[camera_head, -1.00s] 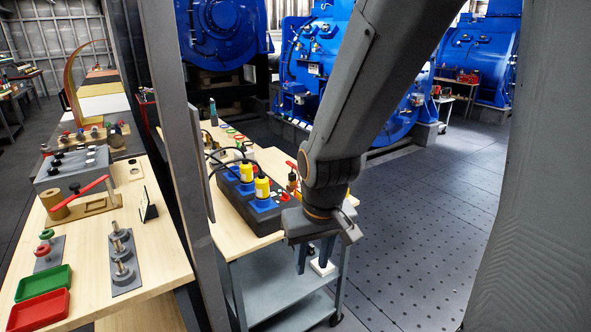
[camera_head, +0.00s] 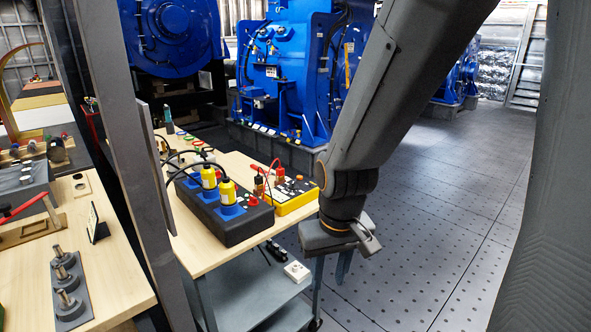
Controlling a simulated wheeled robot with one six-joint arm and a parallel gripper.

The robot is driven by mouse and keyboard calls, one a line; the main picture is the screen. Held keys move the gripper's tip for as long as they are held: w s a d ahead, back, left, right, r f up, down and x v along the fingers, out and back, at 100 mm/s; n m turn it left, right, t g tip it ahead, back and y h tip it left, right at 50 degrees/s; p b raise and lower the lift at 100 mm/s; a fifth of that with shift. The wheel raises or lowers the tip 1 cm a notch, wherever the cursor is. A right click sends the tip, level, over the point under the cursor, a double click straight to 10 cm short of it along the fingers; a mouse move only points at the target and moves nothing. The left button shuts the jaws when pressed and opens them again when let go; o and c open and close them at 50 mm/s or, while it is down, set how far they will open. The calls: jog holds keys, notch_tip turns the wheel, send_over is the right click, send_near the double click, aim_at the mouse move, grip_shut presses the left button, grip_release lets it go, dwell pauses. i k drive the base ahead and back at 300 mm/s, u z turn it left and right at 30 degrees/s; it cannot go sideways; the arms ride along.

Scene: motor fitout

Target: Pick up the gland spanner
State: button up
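I cannot pick out a gland spanner for certain in this view. My gripper (camera_head: 332,266) hangs fingers-down at the right front corner of the wooden-topped trolley (camera_head: 205,255), over the edge toward the floor. One finger shows clearly; the other is hard to separate from the trolley leg behind it. The fingers look parted, with nothing seen between them. On the trolley top, a black box (camera_head: 235,228) with yellow and blue plugs stands beside a yellow-edged test unit (camera_head: 297,196) with a red lead.
A grey post (camera_head: 140,190) stands between the trolley and a left bench (camera_head: 115,270) with a row of metal studs. A white block (camera_head: 296,271) lies on the trolley's lower shelf. Blue motors (camera_head: 290,75) stand behind. The floor at right (camera_head: 430,240) is open.

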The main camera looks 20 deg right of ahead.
aim_at(254, 167)
jog(key=z, duration=1.2)
jog(key=i, duration=1.25)
jog(key=u, duration=1.75)
jog(key=i, duration=0.5)
